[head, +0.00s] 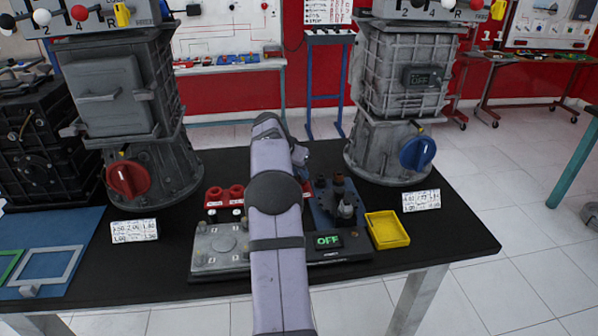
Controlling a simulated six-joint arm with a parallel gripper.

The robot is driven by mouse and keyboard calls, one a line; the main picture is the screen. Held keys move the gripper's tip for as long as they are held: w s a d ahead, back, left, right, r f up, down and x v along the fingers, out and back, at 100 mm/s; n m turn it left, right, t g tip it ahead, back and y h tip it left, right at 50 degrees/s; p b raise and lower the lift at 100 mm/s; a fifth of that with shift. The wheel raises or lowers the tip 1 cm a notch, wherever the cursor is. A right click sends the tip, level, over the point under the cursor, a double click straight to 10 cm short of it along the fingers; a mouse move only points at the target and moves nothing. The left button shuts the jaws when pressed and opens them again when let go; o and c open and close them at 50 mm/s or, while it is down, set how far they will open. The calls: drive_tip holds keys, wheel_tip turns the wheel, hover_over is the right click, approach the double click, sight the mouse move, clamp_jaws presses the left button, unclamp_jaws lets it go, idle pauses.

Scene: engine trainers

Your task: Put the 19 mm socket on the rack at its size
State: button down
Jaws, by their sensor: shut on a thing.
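My arm reaches forward over the black table and covers the middle of the work area. My gripper is hidden behind my arm, so its jaws and whatever they hold do not show. To the right of my arm, several dark and grey socket-like pieces (347,207) stand on a blue board (322,213) that looks like the rack. Their size marks are too small to read, and I cannot make out which piece is the 19 mm socket. Part of the board is hidden by my arm.
A yellow tray (387,230) lies right of the board. Left of my arm are red pieces (214,196) and a grey plate (218,247). Large grey gearboxes (112,90) (405,75) stand behind, left and right. The table's right front is clear.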

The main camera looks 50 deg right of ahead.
drive_tip(key=shift+f+b, duration=0.3)
drive_tip(key=shift+f, duration=0.55)
idle(1.3)
drive_tip(key=c, duration=1.1)
unclamp_jaws()
drive_tip(key=shift+r, duration=0.1)
drive_tip(key=shift+r+p, duration=3.1)
drive_tip(key=shift+r, duration=0.3)
